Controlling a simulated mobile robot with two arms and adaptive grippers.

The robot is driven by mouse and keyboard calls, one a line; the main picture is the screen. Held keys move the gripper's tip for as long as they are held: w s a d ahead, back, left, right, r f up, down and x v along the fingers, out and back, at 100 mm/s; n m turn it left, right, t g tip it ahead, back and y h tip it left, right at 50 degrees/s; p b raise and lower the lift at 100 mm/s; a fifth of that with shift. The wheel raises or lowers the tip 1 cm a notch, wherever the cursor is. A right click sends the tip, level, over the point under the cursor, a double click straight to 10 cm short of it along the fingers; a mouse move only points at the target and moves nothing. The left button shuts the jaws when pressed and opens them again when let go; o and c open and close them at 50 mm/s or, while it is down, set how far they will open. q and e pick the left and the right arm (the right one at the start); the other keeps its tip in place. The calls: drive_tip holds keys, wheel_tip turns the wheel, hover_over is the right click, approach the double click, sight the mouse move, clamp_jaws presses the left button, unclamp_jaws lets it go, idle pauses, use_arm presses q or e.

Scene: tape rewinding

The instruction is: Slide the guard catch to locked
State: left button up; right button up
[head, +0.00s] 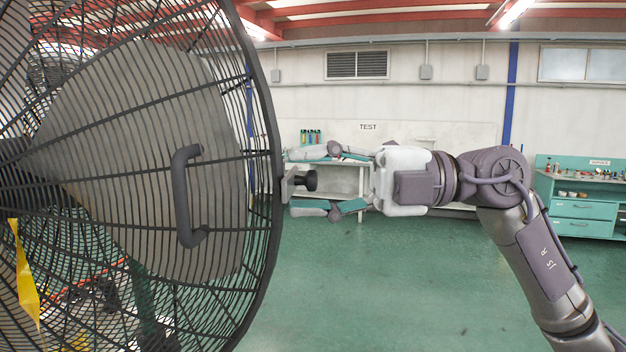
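A large round wire fan guard (262,200) fills the left of the head view, with a dark vertical handle (181,195) on its front. The guard catch (298,182) is a small grey plate with a dark knob at the guard's right rim. My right gripper (291,182) reaches in from the right and is open. One finger is above the catch and one below, with the knob between them and visible space on both sides. I cannot tell whether the catch is locked. My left gripper is not in view.
Behind stand a workbench (357,184) under a "TEST" sign and a teal drawer cabinet (584,212) at the right. The green floor (400,290) below my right arm looks clear. A yellow strip (24,272) hangs at the guard's lower left.

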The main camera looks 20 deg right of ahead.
drive_tip(key=shift+s, duration=0.1)
drive_tip(key=shift+d, duration=0.25)
drive_tip(key=s+d, duration=0.2)
drive_tip(key=d, duration=0.9)
drive_tip(key=shift+s+d, duration=0.15)
drive_tip(key=shift+s, duration=0.05)
